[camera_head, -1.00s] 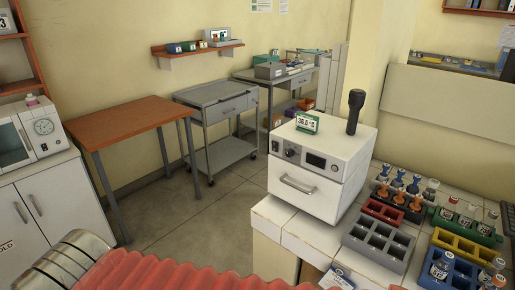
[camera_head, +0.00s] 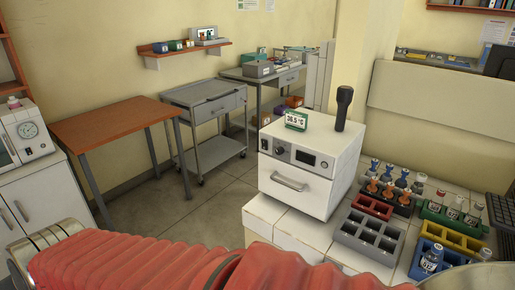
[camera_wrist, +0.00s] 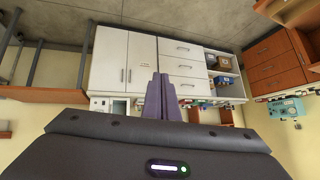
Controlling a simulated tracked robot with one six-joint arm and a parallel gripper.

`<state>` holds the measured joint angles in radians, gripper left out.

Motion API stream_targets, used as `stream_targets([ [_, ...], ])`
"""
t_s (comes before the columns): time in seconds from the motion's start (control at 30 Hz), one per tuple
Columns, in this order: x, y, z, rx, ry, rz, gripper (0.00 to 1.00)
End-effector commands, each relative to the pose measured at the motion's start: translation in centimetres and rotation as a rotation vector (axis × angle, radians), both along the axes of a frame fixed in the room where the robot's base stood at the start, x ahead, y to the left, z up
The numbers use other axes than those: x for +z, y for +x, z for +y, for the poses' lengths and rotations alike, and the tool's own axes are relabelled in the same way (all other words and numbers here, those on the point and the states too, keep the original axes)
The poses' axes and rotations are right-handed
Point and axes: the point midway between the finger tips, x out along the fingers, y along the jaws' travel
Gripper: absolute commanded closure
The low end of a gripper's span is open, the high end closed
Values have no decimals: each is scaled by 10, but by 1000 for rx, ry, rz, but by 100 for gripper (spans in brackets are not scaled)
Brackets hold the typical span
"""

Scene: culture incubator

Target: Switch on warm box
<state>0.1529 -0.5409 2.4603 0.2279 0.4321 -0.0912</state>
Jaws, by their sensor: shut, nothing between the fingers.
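The warm box (camera_head: 312,170) is a white box on the white bench at the right of the head view. Its front has a dark round knob, a small black switch at the left and a dark display panel. A drawer-like door with a silver handle is below and looks closed. A green-framed sign reading about 36.5 °C (camera_head: 296,120) and a black handle-like object (camera_head: 343,108) stand on top. My gripper (camera_wrist: 161,82) shows in the wrist view with its two fingers together and empty. It is far from the box; the box is not clear in the wrist view.
Right of the box, the bench holds a grey rack (camera_head: 369,238), a red rack (camera_head: 372,206), a yellow rack (camera_head: 452,237) and several vials. An orange-topped table (camera_head: 112,121) and grey carts (camera_head: 204,100) line the left wall. Floor between them is free. White cabinets (camera_wrist: 123,60) show in the wrist view.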

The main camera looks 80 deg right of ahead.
Motion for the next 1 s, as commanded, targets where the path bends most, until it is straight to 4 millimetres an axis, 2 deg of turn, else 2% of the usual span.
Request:
stream_targets([
  [0.1, 5, 34, -36, -109, 16, -99, 100],
  [0.23, 13, 62, -84, -242, 11, -208, 100],
  [0.37, 17, 78, -140, -392, -16, -307, 100],
  [0.5, 19, 79, -208, -570, -70, -395, 100],
  [0.67, 16, 60, -286, -787, -166, -473, 100],
  [0.77, 12, 37, -332, -927, -244, -504, 100],
  [0.87, 7, 6, -375, -1068, -335, -523, 100],
  [1.0, -2, -49, -423, -1265, -485, -521, 100],
])
